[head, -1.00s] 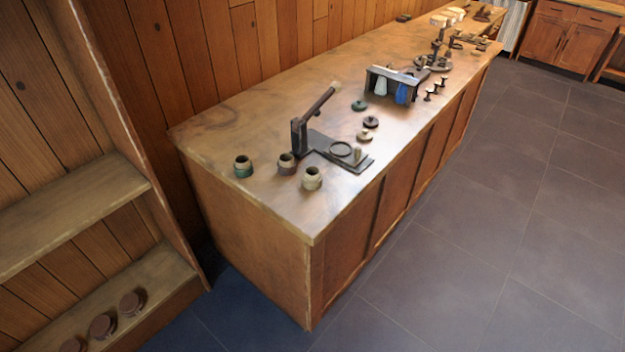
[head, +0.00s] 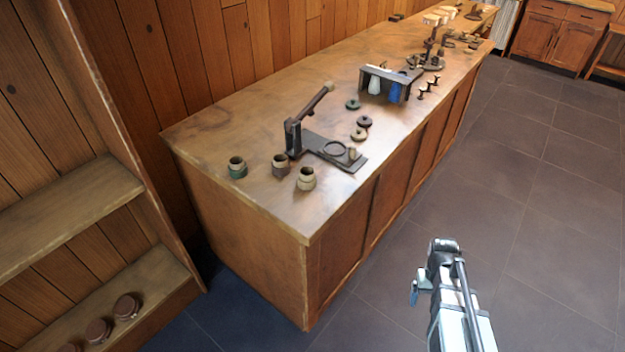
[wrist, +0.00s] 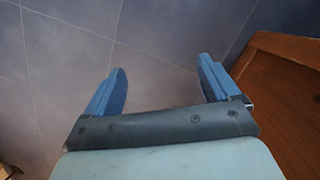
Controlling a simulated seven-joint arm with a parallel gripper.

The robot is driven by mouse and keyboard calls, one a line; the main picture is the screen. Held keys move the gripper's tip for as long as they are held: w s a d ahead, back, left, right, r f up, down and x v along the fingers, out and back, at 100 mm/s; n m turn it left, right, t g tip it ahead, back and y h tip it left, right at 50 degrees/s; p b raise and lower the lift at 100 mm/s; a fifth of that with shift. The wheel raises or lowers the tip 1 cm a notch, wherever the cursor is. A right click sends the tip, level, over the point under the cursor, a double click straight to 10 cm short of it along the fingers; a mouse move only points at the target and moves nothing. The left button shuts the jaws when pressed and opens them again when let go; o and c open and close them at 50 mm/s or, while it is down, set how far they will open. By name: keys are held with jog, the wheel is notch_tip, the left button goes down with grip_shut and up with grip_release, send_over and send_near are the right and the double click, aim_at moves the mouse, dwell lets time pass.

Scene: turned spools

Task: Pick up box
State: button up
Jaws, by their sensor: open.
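No plain closed box stands out. The most box-like thing is a dark open holder (head: 405,91) with white and blue pieces in it, on the long wooden counter in the head view; I cannot tell if it is the task's box. My gripper (head: 418,290) is at the lower right of the head view, in front of the floor and well apart from the holder. In the wrist view my gripper (wrist: 161,75) has two blue fingers spread wide with nothing between them.
The wooden counter (head: 225,120) holds several small jars, a dark lever press (head: 325,147), discs and small spools. A shelf (head: 60,215) with round brown pieces stands at left. The tiled floor (head: 500,200) is clear. In the wrist view a wooden panel (wrist: 275,100) is close at right.

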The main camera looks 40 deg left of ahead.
aim_at(308, 171)
jog(key=a+r+n+t, duration=0.1)
jog(key=a+r+n, duration=0.1)
jog(key=a+r, duration=0.8)
jog(key=w+a+r+n+t+y, duration=0.1)
jog(key=a+r+n, duration=0.1)
jog(key=a+r, duration=0.8)
jog(key=a+r+n+t, duration=0.1)
jog(key=a+r+t, duration=0.1)
jog(key=a+r, duration=0.9)
jog(key=shift+w+r+n+y, duration=0.2)
jog(key=shift+r, duration=0.65)
jog(key=shift+w+r+n+y, duration=0.15)
jog(key=shift+r+n+y, duration=0.05)
jog(key=shift+r, duration=0.65)
jog(key=s+a+r+n+g, duration=0.2)
jog(key=s+a+r+n, duration=0.35)
jog(key=a, duration=0.65)
jog(key=shift+m, duration=0.65)
jog(key=f, duration=1.2)
jog(key=shift+s+d, duration=0.1)
jog(key=shift+s, duration=0.1)
jog(key=shift+c, duration=0.5)
jog(key=c, duration=1)
